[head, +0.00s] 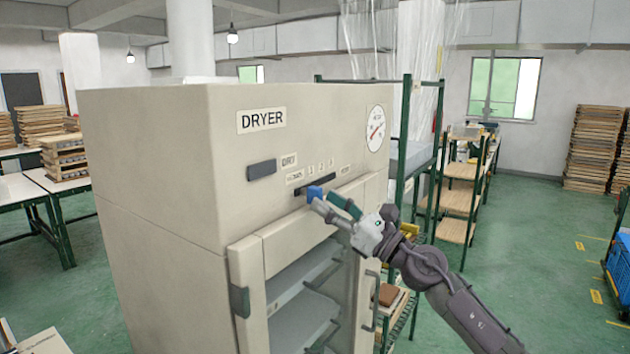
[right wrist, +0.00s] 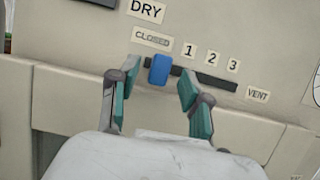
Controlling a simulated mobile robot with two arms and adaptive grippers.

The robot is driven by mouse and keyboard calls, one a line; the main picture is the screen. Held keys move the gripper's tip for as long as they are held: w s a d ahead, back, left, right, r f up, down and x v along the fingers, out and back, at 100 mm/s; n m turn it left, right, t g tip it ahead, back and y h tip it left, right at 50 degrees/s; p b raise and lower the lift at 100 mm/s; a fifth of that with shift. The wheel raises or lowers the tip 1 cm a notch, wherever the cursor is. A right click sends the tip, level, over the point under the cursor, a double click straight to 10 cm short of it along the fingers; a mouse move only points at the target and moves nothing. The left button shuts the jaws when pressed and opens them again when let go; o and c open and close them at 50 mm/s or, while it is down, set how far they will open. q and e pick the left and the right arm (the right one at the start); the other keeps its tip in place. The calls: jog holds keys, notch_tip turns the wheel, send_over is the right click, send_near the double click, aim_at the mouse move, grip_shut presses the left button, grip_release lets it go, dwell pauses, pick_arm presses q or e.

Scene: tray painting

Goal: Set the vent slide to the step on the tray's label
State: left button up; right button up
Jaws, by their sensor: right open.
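The vent slide has a blue knob (right wrist: 160,69) on a dark slot (right wrist: 215,82) in the front of the cream dryer (head: 150,170). In the right wrist view the knob is near the slot's left end, below the right part of the "CLOSED" label (right wrist: 152,39) and left of the "1" (right wrist: 188,50). The knob also shows in the head view (head: 315,193). My right gripper (right wrist: 157,80) is open, one finger on each side of the knob, with gaps visible on both sides. My left gripper is out of view. I cannot make out any tray label.
The "2" (right wrist: 211,58), "3" (right wrist: 233,66) and "VENT" (right wrist: 257,94) labels run to the right. A dial (head: 376,129) is at the dryer's upper right. Below is a glass door with a handle (head: 371,300). A green-framed rack (head: 408,150) stands close behind the dryer's right side.

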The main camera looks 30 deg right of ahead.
aim_at(321, 198)
jog(key=p+x, duration=0.1)
jog(key=x, duration=0.1)
jog(key=shift+w+r, duration=0.3)
jog(key=shift+w+a+p, duration=0.3)
jog(key=shift+w+a, duration=0.05)
jog(key=shift+w, duration=0.2)
grip_shut()
jog(key=shift+d, duration=0.1)
